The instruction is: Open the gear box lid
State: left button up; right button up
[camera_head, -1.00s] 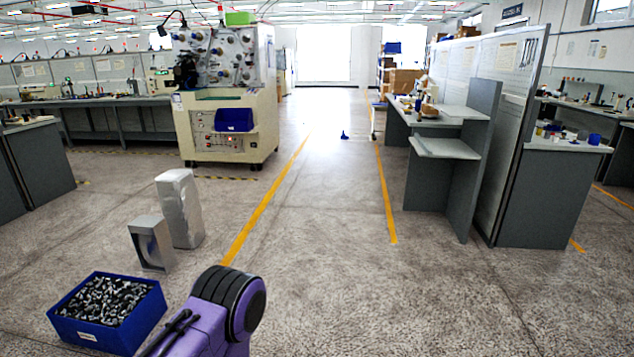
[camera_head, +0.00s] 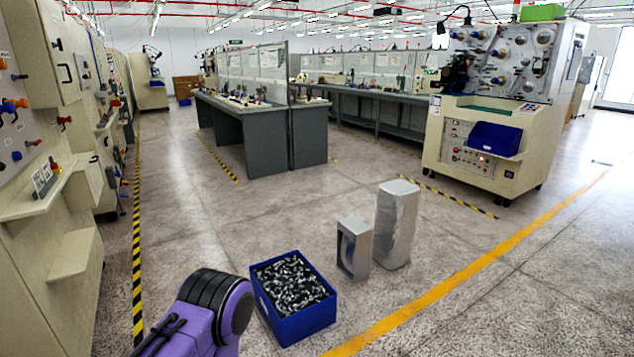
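No box that I can make out as a gear box with a lid is clear in view. A blue open-topped box (camera_head: 302,327) full of small dark and silver parts stands on the floor at bottom centre; no lid shows on it. Beside it to the right stand a small silver box (camera_head: 354,248) with a recessed front and a taller silver block (camera_head: 396,224). A purple and black link of my own arm shows at the lower left. Neither of my grippers is in view.
A cream machine (camera_head: 490,140) with spools and a blue bin (camera_head: 494,139) stands at the right back. Grey workbenches (camera_head: 262,140) stand mid-back. Cream cabinets (camera_head: 60,230) line the left side. Floor is free between cabinets and benches, and at the lower right.

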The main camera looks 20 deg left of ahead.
aim_at(85, 157)
jog(key=u, duration=1)
jog(key=i, duration=1.25)
jog(key=u, duration=0.95)
jog(key=i, duration=1.45)
jog(key=u, duration=0.2)
